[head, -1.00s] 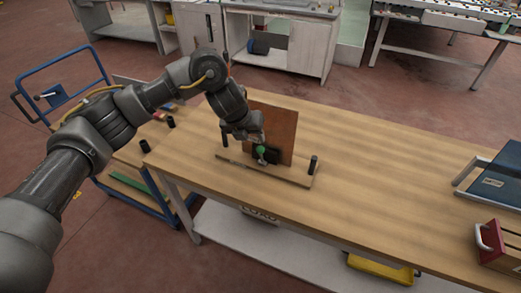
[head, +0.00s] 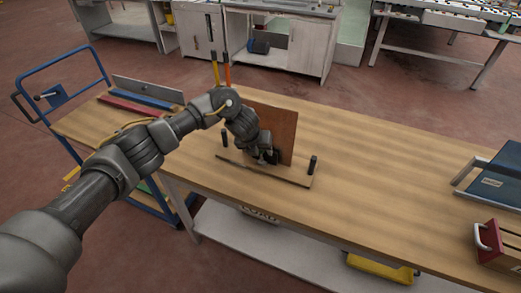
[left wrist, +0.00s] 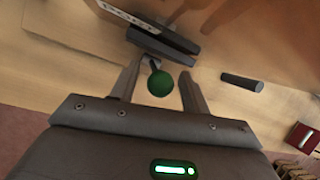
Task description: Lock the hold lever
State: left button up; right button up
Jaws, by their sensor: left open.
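The hold lever shows in the left wrist view as a short rod with a green ball knob (left wrist: 160,84). It stands beside a black clamp block (left wrist: 160,42). My left gripper (left wrist: 159,72) is open, with one finger on each side of the green knob and a gap visible at both sides. In the head view my left gripper (head: 266,157) is low in front of an upright brown panel (head: 281,130) and hides the knob. The panel stands at a wooden fixture base (head: 290,178) on the bench. My right gripper is not in view.
Black posts stand near the fixture's right end (head: 312,165) and left side (head: 224,138). The wooden bench (head: 385,185) is clear to the right up to a blue case (head: 498,185) and a red-ended box (head: 490,240). A blue trolley (head: 60,90) stands left.

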pick_arm(q)
grip_shut()
